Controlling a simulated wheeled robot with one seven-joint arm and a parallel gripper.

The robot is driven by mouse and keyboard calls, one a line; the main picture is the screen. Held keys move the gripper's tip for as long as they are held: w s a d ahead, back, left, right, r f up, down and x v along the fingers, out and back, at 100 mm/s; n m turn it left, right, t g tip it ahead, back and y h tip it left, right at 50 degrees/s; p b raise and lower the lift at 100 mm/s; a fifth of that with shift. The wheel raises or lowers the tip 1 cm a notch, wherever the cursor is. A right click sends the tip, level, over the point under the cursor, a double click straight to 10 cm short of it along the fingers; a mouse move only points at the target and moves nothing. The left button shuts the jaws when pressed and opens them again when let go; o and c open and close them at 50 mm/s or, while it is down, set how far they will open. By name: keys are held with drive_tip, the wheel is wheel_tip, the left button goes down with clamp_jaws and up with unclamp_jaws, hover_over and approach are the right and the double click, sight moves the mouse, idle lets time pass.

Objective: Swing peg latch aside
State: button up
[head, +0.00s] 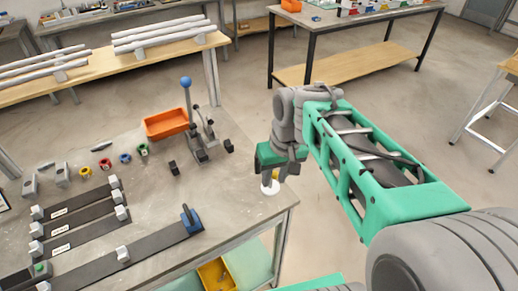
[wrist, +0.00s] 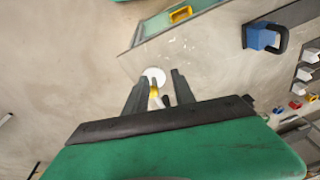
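A white round disc (head: 270,188) sits at the near right corner of the grey bench, with a small yellow part (head: 276,175) above it. The disc (wrist: 155,75) and yellow part (wrist: 154,92) also show in the wrist view, with a small dark piece beside them. I cannot tell whether this is the peg latch. My gripper (wrist: 160,76) is open, pointing down over it, its dark fingers on either side of the yellow part. Contact is not clear. A blue block with a dark upright handle (head: 191,220) ends a long dark bar; it also shows at upper right in the wrist view (wrist: 262,38).
A blue-knobbed lever clamp (head: 187,84) and an orange bin (head: 166,123) stand farther back on the bench (head: 225,195). Dark bars with grey end blocks (head: 75,215) lie at left. A yellow bin (head: 216,275) is below. Floor to the right is open.

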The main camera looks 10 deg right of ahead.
drive_tip(key=w+d+r+n+g+y+p, duration=0.1)
drive_tip(key=w+d+r+n+g+p, duration=0.1)
drive_tip(key=w+r+p, duration=0.4)
drive_tip(key=f, duration=0.6)
drive_tip(key=w+a+f, duration=0.1)
drive_tip(key=f, duration=0.2)
clamp_jaws()
drive_tip(key=shift+w, duration=0.1)
idle(0.7)
